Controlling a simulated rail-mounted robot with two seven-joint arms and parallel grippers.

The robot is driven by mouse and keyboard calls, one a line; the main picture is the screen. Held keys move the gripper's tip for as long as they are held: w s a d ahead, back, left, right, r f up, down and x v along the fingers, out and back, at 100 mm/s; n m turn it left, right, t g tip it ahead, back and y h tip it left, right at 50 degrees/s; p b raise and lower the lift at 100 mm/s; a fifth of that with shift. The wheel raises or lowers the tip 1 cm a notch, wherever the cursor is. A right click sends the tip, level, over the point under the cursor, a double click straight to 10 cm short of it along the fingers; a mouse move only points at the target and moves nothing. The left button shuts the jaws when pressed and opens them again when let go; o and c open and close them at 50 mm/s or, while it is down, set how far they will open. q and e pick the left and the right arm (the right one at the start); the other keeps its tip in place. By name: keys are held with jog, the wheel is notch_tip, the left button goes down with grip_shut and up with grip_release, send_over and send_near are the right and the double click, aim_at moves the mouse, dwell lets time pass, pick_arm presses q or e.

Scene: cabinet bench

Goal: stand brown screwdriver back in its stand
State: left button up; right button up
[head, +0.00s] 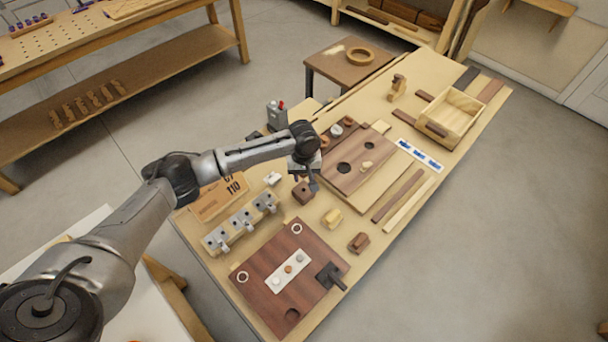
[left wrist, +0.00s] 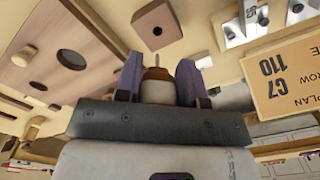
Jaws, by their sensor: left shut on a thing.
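My left gripper (head: 311,183) is above the bench, close by the brown block stand (head: 302,192) in the head view. In the left wrist view, its two purple fingers (left wrist: 157,80) are shut on the brown screwdriver (left wrist: 157,74). The screwdriver's handle is between the fingers and its short metal shaft points toward the stand (left wrist: 156,24). The stand is a brown block with a dark round hole in its face. The shaft tip appears just short of the hole in the picture; the gap cannot be judged. The screwdriver is mostly hidden in the head view.
A row of grey metal clips (head: 242,223) and a cardboard box (head: 218,197) lie left of the stand. A dark board with a black-handled thing (head: 331,277) is in front. A holed brown board (head: 350,162) is behind. A yellow block (head: 332,217) sits to the right.

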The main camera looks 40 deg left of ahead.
pick_arm(q)
notch_tip(320, 180, down, 3)
jog(key=b, duration=0.3)
jog(key=shift+r, duration=0.2)
jog(key=shift+f, duration=1)
pick_arm(e)
jog(key=shift+a+f, duration=0.15)
jog(key=shift+f, duration=1.6)
pick_arm(q)
jog(key=shift+s+d+p, duration=0.15)
jog(key=shift+p, duration=0.75)
pick_arm(e)
jog(key=shift+r, duration=0.85)
pick_arm(q)
jog(key=shift+p, duration=0.7)
pick_arm(e)
jog(key=shift+r, duration=0.7)
